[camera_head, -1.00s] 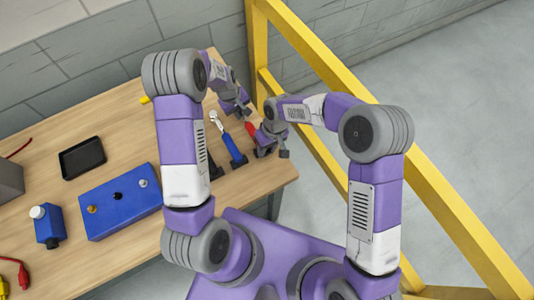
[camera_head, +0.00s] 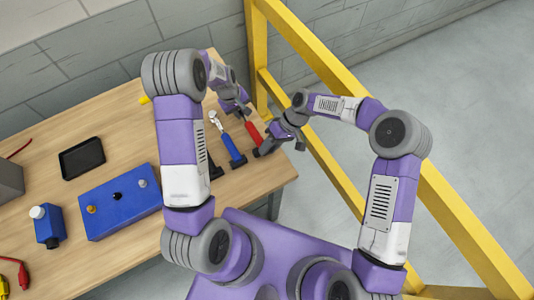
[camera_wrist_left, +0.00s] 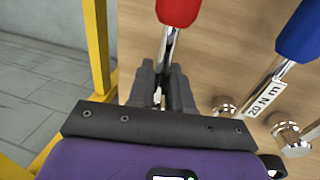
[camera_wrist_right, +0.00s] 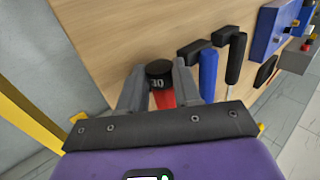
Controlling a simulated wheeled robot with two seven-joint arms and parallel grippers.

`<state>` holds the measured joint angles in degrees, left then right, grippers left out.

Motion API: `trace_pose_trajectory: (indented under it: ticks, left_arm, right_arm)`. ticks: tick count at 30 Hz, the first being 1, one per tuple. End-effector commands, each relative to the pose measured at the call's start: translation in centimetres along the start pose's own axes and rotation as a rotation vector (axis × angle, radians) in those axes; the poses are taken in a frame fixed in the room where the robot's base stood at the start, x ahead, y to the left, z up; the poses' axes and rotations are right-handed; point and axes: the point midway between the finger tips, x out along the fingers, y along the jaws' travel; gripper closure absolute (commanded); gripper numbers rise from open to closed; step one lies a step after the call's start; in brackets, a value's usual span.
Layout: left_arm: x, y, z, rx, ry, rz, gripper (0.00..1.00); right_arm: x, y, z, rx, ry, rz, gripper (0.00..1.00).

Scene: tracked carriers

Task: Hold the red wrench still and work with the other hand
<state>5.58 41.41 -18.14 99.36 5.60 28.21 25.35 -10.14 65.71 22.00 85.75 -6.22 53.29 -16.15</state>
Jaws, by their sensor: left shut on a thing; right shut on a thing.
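The red wrench (camera_head: 252,132) lies near the right end of the workbench. My left gripper (camera_head: 240,107) is at its far, metal end; in the left wrist view its jaws (camera_wrist_left: 160,88) are shut on the metal shank beyond the red handle (camera_wrist_left: 178,10). My right gripper (camera_head: 264,150) is at the near end of the handle. In the right wrist view its jaws (camera_wrist_right: 158,84) are shut around the red handle (camera_wrist_right: 164,98), with the black, numbered end cap (camera_wrist_right: 160,68) showing between the fingers. The wrench's metal head is mostly hidden.
A blue wrench (camera_head: 234,150) lies just left of the red one, with a black-handled tool (camera_wrist_right: 232,50) beside it. A blue box (camera_head: 118,200), black tray (camera_head: 82,158) and blue bottle (camera_head: 48,226) stand further left. A yellow frame (camera_head: 330,80) borders the bench's right side.

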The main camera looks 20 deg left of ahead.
Motion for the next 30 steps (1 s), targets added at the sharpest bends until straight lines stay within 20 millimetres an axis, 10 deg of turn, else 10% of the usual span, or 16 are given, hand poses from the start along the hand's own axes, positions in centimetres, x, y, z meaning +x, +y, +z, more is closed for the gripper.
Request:
trace_pose_trajectory:
  ticks: [5, 6, 8, 30]
  left_arm:
    - [0.3, -0.2, 0.3, 0.003, -0.01, -0.007, 1.0]
    - [0.3, -0.2, 0.4, 0.003, -0.01, -0.007, 1.0]
    - [0.3, -0.2, 0.4, 0.003, -0.011, -0.007, 1.0]
    - [0.2, -0.2, 0.1, 0.0, -0.004, -0.004, 1.0]
  right_arm:
    - [0.8, 0.1, 0.4, 0.001, -0.013, -0.004, 0.92]
    - [0.9, 0.1, 0.4, 0.001, -0.014, -0.003, 0.63]
    - [0.9, 0.1, 0.4, 0.001, -0.014, -0.003, 0.55]
    - [-3.8, 0.2, 0.3, 0.001, -0.009, 0.002, 0.55]
